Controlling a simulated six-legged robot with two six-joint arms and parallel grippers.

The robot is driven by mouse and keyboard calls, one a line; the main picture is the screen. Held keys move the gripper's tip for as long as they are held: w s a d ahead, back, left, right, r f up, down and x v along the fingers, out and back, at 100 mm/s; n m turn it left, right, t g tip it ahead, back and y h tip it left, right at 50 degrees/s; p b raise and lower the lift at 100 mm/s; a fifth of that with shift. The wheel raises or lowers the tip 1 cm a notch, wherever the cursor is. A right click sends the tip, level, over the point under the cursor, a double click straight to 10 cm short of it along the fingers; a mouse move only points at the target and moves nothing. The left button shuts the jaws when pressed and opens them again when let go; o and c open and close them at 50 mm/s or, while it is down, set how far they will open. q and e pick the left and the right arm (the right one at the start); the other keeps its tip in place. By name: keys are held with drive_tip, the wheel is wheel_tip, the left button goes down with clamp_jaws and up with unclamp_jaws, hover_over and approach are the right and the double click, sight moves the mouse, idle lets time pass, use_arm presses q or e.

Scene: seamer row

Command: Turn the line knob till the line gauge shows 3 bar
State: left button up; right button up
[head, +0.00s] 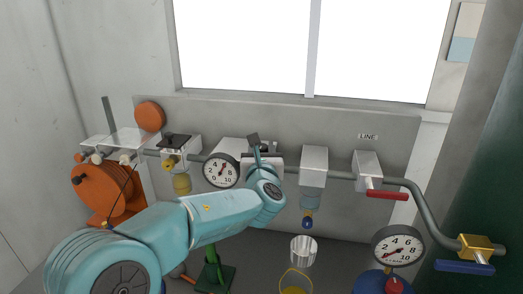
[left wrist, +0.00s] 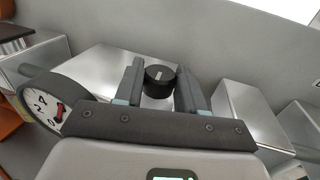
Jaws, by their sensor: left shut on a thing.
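My left gripper (head: 262,147) reaches the pipe row at the back panel. In the left wrist view the left gripper (left wrist: 160,88) has its two fingers on either side of a round black knob (left wrist: 160,77) with a white mark on top, and it is shut on this knob. In the head view the knob is mostly hidden by the gripper. A round white gauge (head: 221,170) with a red needle is just left of the gripper; it also shows in part in the left wrist view (left wrist: 48,107). Its exact reading is too small to tell. My right gripper is not in view.
A second gauge (head: 398,246) stands lower right, its red needle pointing down-left. A blue lever (head: 464,266) is far right. An orange reel (head: 103,190) is at left; a metal cup (head: 303,251) is below the pipe.

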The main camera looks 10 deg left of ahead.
use_arm(q)
drive_tip(key=shift+y, duration=0.3)
drive_tip(key=shift+w+d+r+n+g+y+p, duration=0.15)
drive_tip(key=shift+n+g+y+p, duration=0.35)
drive_tip(key=shift+n+y+p, duration=0.5)
drive_tip(key=n+g+y+p, duration=0.1)
drive_tip(key=y, duration=0.1)
drive_tip(key=n+g+y+p, duration=0.1)
drive_tip(key=y+p, duration=0.1)
drive_tip(key=n+g+y+p, duration=0.1)
drive_tip(key=n+y+p, duration=0.1)
drive_tip(key=shift+w+d+r+g, duration=0.1)
drive_tip(key=shift+d+g, duration=0.2)
drive_tip(key=shift+w+f+n+g+y+p, duration=0.1)
drive_tip(key=shift+f+n+g+y+p, duration=0.05)
drive_tip(key=shift+n+g+y+p, duration=0.7)
drive_tip(key=shift+f+n+g+y+p, duration=0.1)
drive_tip(key=shift+n+g+y+p, duration=0.25)
drive_tip(key=shift+n+g+p, duration=0.5)
drive_tip(key=shift+p, duration=0.3)
drive_tip(key=o, duration=1.1)
drive_tip(key=shift+c, duration=0.2)
